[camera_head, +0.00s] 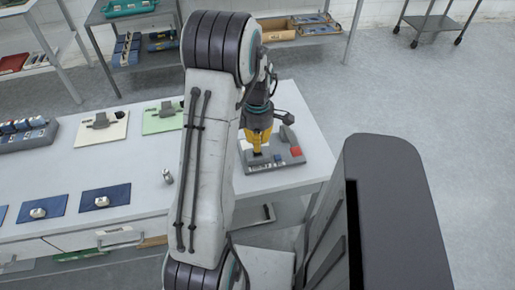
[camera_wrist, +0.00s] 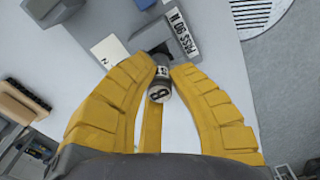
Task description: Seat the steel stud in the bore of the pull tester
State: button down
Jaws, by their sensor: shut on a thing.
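My gripper (camera_head: 256,151) is pointed down over the grey pull tester (camera_head: 272,161) at the right end of the table. In the wrist view, the yellow fingers of my gripper (camera_wrist: 166,68) are shut on a small steel stud (camera_wrist: 160,92) with a dark number mark on its end face. The pull tester (camera_wrist: 165,38) lies just beyond the fingertips, with a "PASS 90 N" label and a dark opening near the stud. I cannot tell whether the stud is in the bore, because its far end is hidden.
A small metal piece (camera_head: 168,176) stands on the white table (camera_head: 140,160). Blue mats (camera_head: 105,191) with metal parts lie left, and white (camera_head: 92,137) and green (camera_head: 158,124) plates behind. Shelves stand behind the table.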

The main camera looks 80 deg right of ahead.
jog(key=shift+f, duration=1.9)
jog(key=shift+f, duration=0.1)
jog(key=shift+f, duration=0.1)
jog(key=c, duration=1.3)
grip_release()
